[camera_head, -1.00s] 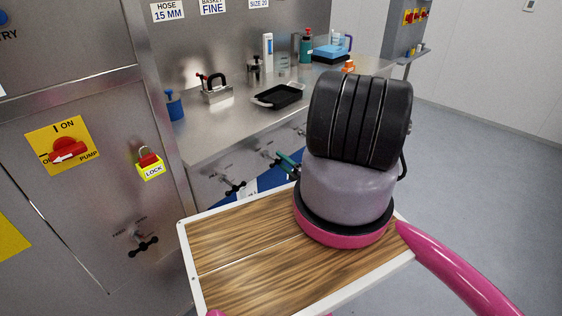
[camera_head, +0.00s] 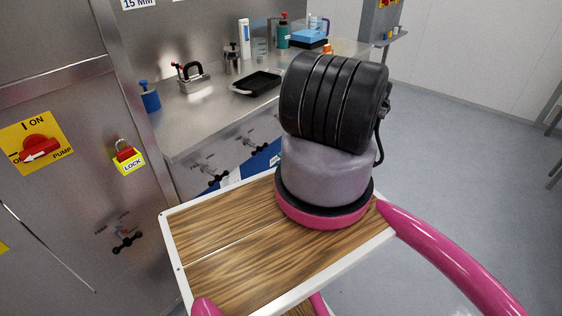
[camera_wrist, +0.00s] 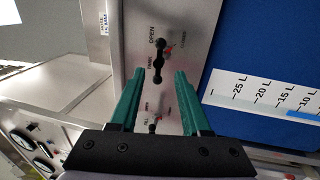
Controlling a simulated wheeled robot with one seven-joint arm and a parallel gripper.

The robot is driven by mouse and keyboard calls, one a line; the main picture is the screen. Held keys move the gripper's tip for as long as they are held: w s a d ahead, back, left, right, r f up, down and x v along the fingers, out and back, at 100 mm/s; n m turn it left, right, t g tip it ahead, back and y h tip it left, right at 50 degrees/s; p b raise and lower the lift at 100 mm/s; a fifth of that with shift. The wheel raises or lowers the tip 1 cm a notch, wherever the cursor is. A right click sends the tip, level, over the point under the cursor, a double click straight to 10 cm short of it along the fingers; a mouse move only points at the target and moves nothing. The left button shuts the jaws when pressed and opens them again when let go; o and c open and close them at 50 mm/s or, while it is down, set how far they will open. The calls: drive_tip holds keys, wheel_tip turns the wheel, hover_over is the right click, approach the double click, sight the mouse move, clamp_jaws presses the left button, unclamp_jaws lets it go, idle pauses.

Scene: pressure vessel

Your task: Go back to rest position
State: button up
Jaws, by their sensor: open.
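My gripper (camera_wrist: 160,100) shows in the wrist view with its two green fingers apart and nothing between them. Beyond the fingers is a metal panel with a black valve handle (camera_wrist: 158,60) under the word OPEN, and a second small handle (camera_wrist: 153,127) lower down. I cannot tell how far the fingertips are from them. In the head view my arm and its base stand over the wooden-topped tray, and the gripper is hidden behind the arm.
A steel counter (camera_head: 205,115) holds a black tray (camera_head: 257,83), a clamp (camera_head: 190,76) and several bottles. A blue panel with a scale (camera_wrist: 262,95) is close by the gripper. Floor (camera_head: 450,130) at the right is clear.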

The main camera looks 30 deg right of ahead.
drive_tip(key=w+a+r+n+g+y, duration=0.1)
drive_tip(key=w+r+n+g+y, duration=0.25)
drive_tip(key=r+n, duration=0.35)
drive_tip(key=w+a+r+n+g+y, duration=0.25)
drive_tip(key=r+n+g+y, duration=0.2)
drive_tip(key=r, duration=0.55)
drive_tip(key=a+r+n+g+h, duration=0.1)
drive_tip(key=a+r+n+g, duration=0.35)
drive_tip(key=r+n, duration=0.35)
drive_tip(key=a+r+n+g, duration=0.4)
drive_tip(key=r+n+g, duration=0.15)
drive_tip(key=r, duration=0.55)
drive_tip(key=s+a+r+n+t+h, duration=0.2)
drive_tip(key=s+a+r+n+h, duration=0.1)
drive_tip(key=s+r+n, duration=0.4)
drive_tip(key=s+a+r+n+t+h, duration=0.2)
drive_tip(key=s+r+n+h, duration=0.3)
drive_tip(key=r, duration=0.6)
drive_tip(key=s+a+r+n+t+h, duration=0.2)
drive_tip(key=s+a+r+n+h, duration=0.2)
drive_tip(key=s+r+n, duration=0.4)
drive_tip(key=s+r, duration=0.1)
drive_tip(key=s, duration=0.1)
drive_tip(key=shift+s+n, duration=0.35)
drive_tip(key=shift+n, duration=0.05)
